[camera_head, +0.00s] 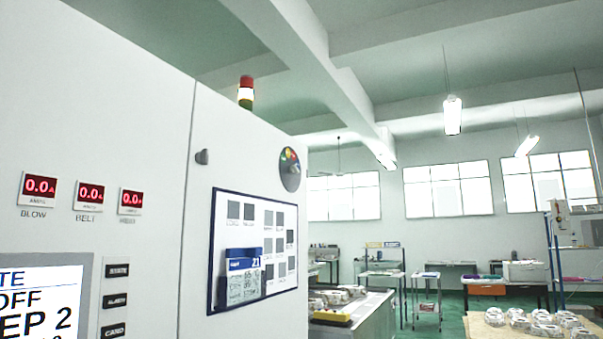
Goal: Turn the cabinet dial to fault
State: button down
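The large white cabinet (130,120) fills the left half of the head view, seen at a slant. A round grey dial (290,176) is on its face near the far right edge, above a framed board. The dial carries small coloured marks, including green, yellow and red, along its upper part. It is small and seen at an angle, so I cannot tell its setting or read any words on it. My gripper is not in view.
A blue-framed board (225,210) with grey squares and a calendar (243,277) is on the cabinet. A small knob (202,157) projects left of it. A signal lamp (246,93) stands on top. Tables with castings (540,322) are at right, with green floor between.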

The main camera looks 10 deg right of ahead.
aim_at(293, 168)
jog(key=z, duration=0.7)
jog(key=i, duration=2.45)
jog(key=u, duration=0.85)
